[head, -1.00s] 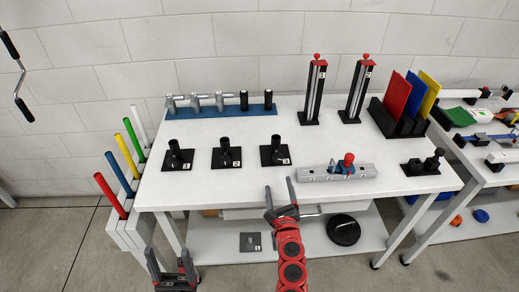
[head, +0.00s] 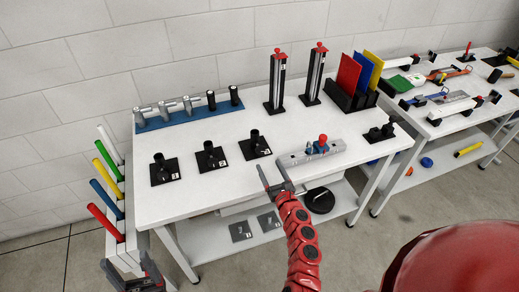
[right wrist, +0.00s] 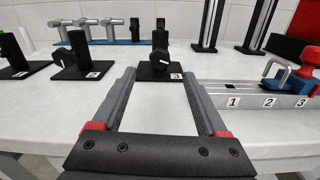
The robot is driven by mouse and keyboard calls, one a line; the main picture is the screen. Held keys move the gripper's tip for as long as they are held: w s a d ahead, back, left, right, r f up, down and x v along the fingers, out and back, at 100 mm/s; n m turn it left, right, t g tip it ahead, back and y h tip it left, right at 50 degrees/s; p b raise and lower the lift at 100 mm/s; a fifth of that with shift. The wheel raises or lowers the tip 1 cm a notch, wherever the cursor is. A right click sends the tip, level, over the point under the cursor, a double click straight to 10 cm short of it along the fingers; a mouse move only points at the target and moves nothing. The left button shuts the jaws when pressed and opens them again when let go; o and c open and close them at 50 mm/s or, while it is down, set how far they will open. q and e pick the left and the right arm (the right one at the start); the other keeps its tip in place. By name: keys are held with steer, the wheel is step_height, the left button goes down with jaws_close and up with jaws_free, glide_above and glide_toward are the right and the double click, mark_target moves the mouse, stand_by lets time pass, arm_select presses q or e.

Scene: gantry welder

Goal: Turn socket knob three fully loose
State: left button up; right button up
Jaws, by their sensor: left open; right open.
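Socket three (head: 255,145) is a black upright socket on a square black plate, rightmost of a row of three on the white table. In the right wrist view, its plate (right wrist: 146,72) carries the label 3, and a dark knob (right wrist: 160,57) faces me on the socket's near side. My right gripper (head: 274,178) is open and empty at the table's front edge, short of the socket. In the right wrist view its fingers (right wrist: 158,75) point at the socket, with the knob ahead between them and apart from both. My left gripper (head: 130,274) is open and empty, low at the left.
Two like sockets (head: 211,158) stand left of socket three. A grey numbered rail (head: 300,158) with a red-knobbed clamp lies close on the right. A blue rack (head: 188,119) and tall black posts (head: 277,82) stand behind. Coloured rods (head: 105,222) stand at the table's left end.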

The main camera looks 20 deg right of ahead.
mark_target(261, 151)
steer(key=w+b, duration=0.3)
steer(key=w, duration=0.7)
steer(key=shift+a, duration=0.15)
jaws_close()
